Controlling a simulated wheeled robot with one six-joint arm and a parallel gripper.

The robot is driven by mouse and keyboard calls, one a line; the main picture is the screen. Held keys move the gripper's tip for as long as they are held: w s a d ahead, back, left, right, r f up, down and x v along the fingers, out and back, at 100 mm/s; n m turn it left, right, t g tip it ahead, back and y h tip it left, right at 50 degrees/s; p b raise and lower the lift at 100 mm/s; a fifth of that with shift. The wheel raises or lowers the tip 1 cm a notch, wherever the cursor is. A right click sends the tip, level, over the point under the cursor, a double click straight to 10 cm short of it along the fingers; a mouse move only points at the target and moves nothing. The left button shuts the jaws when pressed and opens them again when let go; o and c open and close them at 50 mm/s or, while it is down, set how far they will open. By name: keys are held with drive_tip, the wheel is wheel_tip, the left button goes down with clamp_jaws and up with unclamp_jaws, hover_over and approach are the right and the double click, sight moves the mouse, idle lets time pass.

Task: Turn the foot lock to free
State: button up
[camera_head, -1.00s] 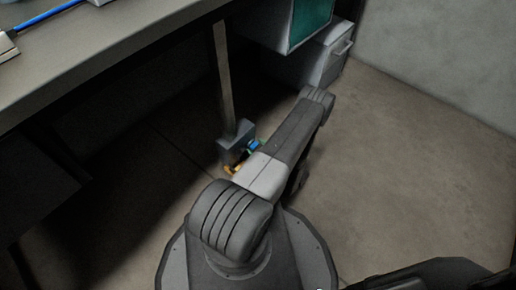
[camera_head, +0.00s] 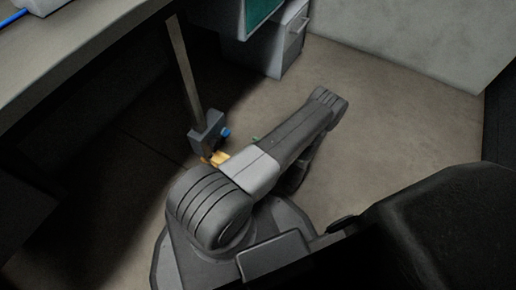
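A grey block (camera_head: 208,133) sits at the bottom of the table leg (camera_head: 184,75), left of my arm. A blue knob (camera_head: 226,132) shows at its right side and a yellow-orange part (camera_head: 215,158) low in front of it. These look like the foot lock, but its setting cannot be read. A small green piece (camera_head: 255,139) shows at the edge of my arm, partly covered by it. My gripper is hidden behind my own arm links, so its fingers and its distance from the block do not show.
The table top (camera_head: 60,65) spans the upper left, with dark space below. A grey drawer cabinet (camera_head: 285,45) stands at the back beside a wall (camera_head: 410,40). A large dark shape (camera_head: 430,235) fills the lower right. The floor (camera_head: 390,130) right of my arm is clear.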

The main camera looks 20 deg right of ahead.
sight(226, 133)
drive_tip(key=shift+v, duration=1)
drive_tip(key=b+x, duration=0.2)
drive_tip(key=x, duration=1.1)
drive_tip(key=shift+w+a+b, duration=0.3)
drive_tip(key=shift+d, duration=0.1)
